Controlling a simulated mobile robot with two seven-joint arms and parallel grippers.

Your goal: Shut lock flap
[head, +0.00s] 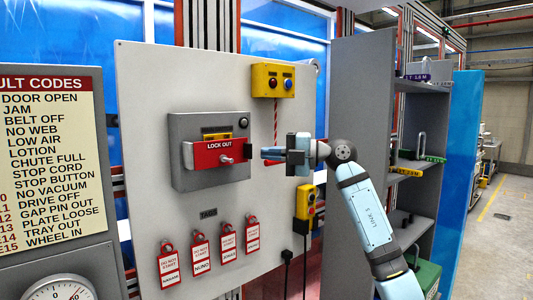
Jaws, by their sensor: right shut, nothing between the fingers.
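The red lock flap (217,153), lettered LOCK OUT, sits across the front of a grey switch box (183,124) on a light grey panel. A small silver knob or pin (227,159) shows on the flap. Part of a yellow piece (218,136) shows just above the flap. My right gripper (265,153) is shut and empty, pointing left, just right of the flap and near the box's right edge. Whether it touches the box cannot be told. My left gripper is not in view.
Several red-and-white tags (200,252) hang low on the panel (147,100). A yellow button box (272,80) is above right, and a yellow pendant (306,205) hangs below my right gripper. Grey shelves (362,100) stand at right. A fault-code board (50,150) is at left.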

